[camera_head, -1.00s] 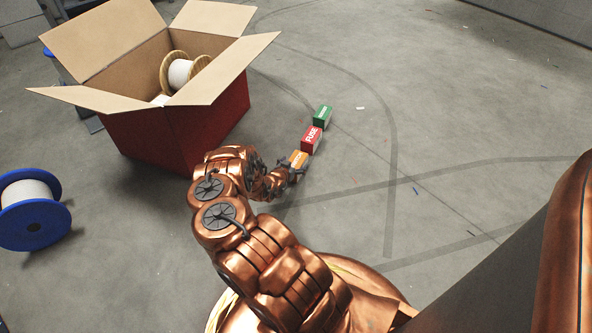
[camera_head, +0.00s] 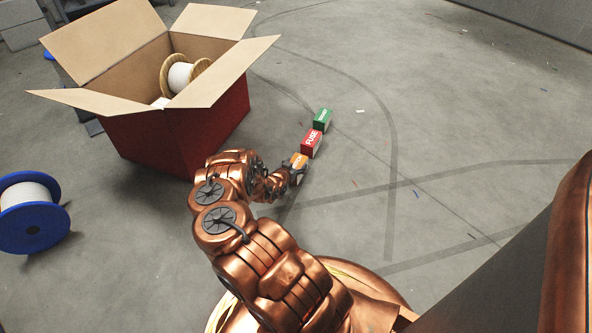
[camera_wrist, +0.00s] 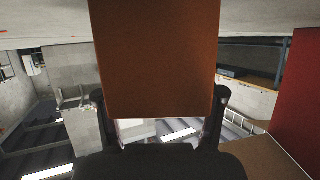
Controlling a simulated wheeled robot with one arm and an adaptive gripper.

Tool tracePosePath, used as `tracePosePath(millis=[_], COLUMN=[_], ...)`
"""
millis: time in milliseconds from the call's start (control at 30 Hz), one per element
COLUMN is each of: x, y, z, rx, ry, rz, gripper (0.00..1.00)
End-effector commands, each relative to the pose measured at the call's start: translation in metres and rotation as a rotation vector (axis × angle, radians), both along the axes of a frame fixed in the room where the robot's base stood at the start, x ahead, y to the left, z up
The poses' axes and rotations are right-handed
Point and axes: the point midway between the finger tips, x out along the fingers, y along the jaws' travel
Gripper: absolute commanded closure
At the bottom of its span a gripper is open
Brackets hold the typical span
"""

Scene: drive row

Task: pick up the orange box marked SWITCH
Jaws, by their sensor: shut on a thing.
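The orange box (camera_head: 299,160) is at the near end of a short row of boxes on the floor, partly covered by my gripper (camera_head: 292,174). In the wrist view the orange box (camera_wrist: 155,60) fills the upper middle, between the two dark fingers of my gripper (camera_wrist: 160,110). The fingers are shut on its sides. Its lettering cannot be read in either current view. I cannot tell whether it is touching the floor.
A red box marked FUSE (camera_head: 312,143) stands right behind the orange box, and a green box (camera_head: 323,119) behind that. A large open red carton (camera_head: 185,130) with a cable spool stands to the left. A blue spool (camera_head: 35,228) lies far left. Floor to the right is clear.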

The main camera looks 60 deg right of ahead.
Motion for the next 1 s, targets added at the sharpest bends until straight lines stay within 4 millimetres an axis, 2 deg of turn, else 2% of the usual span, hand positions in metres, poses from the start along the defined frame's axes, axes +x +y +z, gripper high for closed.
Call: tracePosePath(millis=[33,267,567,667,1000], x=[0.000,0.000,0.000,-0.001,0.000], y=[0.001,0.002,0.002,0.002,0.001], z=[-0.003,-0.004,0.001,0.012,0.073], rx=[0.005,0.007,0.008,0.008,0.005], ry=[0.002,0.003,0.004,0.003,-0.002], rz=[0.002,0.002,0.002,0.001,-0.001], gripper=[0.77,1.00,1.00,1.00,1.00])
